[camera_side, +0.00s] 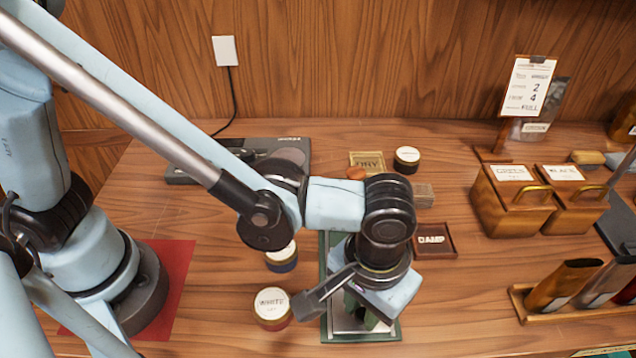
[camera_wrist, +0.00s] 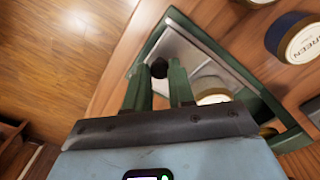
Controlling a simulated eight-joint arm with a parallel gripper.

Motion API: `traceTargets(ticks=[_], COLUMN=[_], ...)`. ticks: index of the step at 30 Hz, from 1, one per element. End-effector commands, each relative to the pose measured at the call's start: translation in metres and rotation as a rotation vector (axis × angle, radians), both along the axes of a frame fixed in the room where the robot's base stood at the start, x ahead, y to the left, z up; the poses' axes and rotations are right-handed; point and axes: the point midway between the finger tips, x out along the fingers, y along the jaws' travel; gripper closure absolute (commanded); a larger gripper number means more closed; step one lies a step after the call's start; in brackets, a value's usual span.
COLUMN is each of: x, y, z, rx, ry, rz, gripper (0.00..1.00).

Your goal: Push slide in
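A green-framed unit with a grey metal plate lies on the table; its green rim shows in the side view (camera_side: 392,334) and in the wrist view (camera_wrist: 238,70). In the wrist view a round black knob (camera_wrist: 159,68) stands at the metal plate (camera_wrist: 182,48). I cannot tell which part is the slide. My gripper (camera_wrist: 160,74) points down over the frame, its two green fingers a small gap apart, with the knob in line with that gap at the tips. I cannot tell whether the fingers touch it. In the side view my wrist hides the fingertips and much of the unit.
A white-labelled tin (camera_side: 272,308) and a blue tin (camera_side: 282,259) stand close left of the frame. A DAMP tray (camera_side: 434,240) lies to its right. Wooden boxes (camera_side: 512,202) and a rack of pouches (camera_side: 565,311) stand further right. The table front right of the frame is clear.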

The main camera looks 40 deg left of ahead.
Motion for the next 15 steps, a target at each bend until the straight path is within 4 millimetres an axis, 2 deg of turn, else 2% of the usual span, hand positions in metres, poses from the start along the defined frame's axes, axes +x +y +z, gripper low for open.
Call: traceTargets(ticks=[1, 3, 11, 15], x=[0.000, 0.000, 0.001, 0.013], y=[0.000, 0.000, 0.001, 0.012], z=[0.000, 0.000, 0.000, 0.000], rx=[0.000, 0.000, 0.000, 0.001], ry=[0.000, 0.000, 0.000, 0.000], rz=[0.000, 0.000, 0.001, 0.006], gripper=[0.92, 1.00, 1.00, 1.00])
